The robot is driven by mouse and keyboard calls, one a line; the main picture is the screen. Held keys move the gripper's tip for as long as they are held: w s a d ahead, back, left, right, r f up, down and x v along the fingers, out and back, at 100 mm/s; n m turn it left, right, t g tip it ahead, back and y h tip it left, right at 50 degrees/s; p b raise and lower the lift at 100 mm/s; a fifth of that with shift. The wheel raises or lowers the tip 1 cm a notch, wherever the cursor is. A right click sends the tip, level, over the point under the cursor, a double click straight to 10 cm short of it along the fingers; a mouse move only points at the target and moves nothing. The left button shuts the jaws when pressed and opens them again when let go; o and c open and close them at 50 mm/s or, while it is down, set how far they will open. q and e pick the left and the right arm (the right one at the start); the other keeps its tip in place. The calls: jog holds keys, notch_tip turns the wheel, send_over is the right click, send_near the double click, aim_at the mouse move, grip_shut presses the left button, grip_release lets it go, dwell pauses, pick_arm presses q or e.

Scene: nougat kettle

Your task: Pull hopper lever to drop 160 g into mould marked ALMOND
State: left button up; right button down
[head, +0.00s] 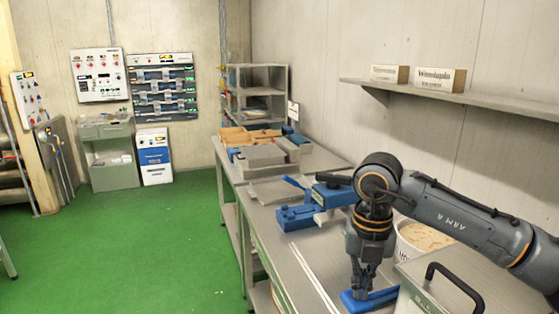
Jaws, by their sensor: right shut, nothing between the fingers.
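My right gripper (362,285) is shut and points down over the workbench (300,265), at the lower right of the head view. Its fingertips are right at a blue piece (384,299) on the bench; I cannot tell whether they touch it. A blue device (297,215) with a blue arm-like part (294,182) stands farther back on the bench; I cannot tell whether that part is the hopper lever. No hopper and no mould marked ALMOND can be made out. My left gripper is not in view.
A white tub (407,249) with pale contents stands behind my right arm. A metal box (465,268) with a black handle (452,278) fills the lower right. Grey and orange bins (265,155) sit at the bench's far end. Green floor (150,245) is clear at left.

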notch_tip(320, 180, up, 8)
jog(key=p, duration=0.4)
dwell(0.8)
